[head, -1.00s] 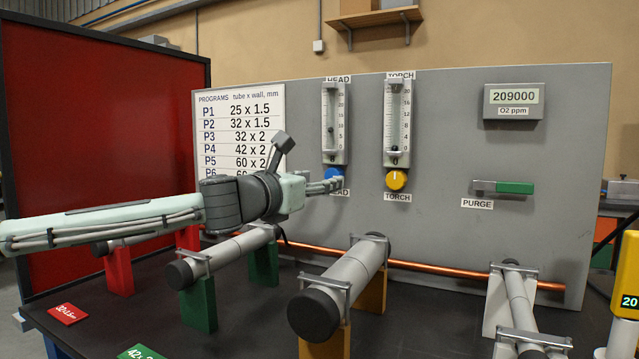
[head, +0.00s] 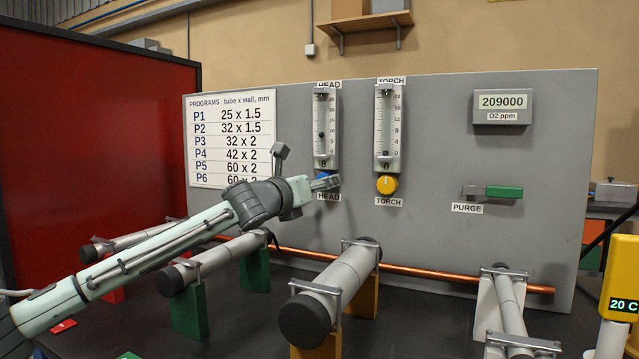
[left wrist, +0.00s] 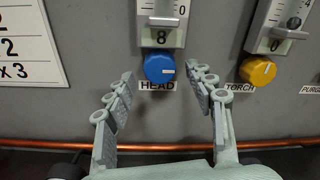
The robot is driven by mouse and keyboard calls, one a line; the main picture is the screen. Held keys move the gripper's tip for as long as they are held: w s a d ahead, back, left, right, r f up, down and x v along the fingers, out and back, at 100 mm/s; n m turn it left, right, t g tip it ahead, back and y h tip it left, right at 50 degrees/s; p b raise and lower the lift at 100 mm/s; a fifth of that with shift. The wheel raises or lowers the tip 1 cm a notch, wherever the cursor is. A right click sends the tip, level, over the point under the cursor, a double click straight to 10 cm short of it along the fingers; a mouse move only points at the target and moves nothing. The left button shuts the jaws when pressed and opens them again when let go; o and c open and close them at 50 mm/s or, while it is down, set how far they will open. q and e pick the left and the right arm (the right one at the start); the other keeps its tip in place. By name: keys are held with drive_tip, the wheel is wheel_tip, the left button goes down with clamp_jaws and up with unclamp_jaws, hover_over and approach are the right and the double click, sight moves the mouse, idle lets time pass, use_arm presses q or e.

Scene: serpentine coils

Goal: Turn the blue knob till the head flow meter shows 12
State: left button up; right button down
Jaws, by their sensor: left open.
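The blue knob (left wrist: 160,68) shows in the left wrist view below the head flow meter, its white mark pointing right. In the head view the blue knob (head: 322,175) is partly hidden by my gripper. The head flow meter (head: 325,110) reads 8, also seen on its display (left wrist: 161,38) in the wrist view. My left gripper (head: 326,183) is at the panel by the knob. In the wrist view the left gripper (left wrist: 160,88) is open, its fingers spread to either side below the knob, apart from it. My right gripper is not in view.
The torch flow meter (head: 387,125) reads 0, with a yellow knob (head: 387,184) close on the right. A purge lever (head: 503,192) and O2 display (head: 501,107) are farther right. Grey tubes (head: 325,295) on stands and a copper pipe (head: 420,271) lie below.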

use_arm(q)
drive_tip(key=shift+w+d, duration=0.2)
drive_tip(key=shift+w, duration=0.2)
drive_tip(key=shift+c, duration=0.6)
drive_tip(key=c, duration=1)
drive_tip(key=shift+c, duration=0.2)
drive_tip(key=shift+m, duration=0.3)
drive_tip(key=shift+a+m, duration=0.15)
drive_tip(key=shift+m, duration=3.45)
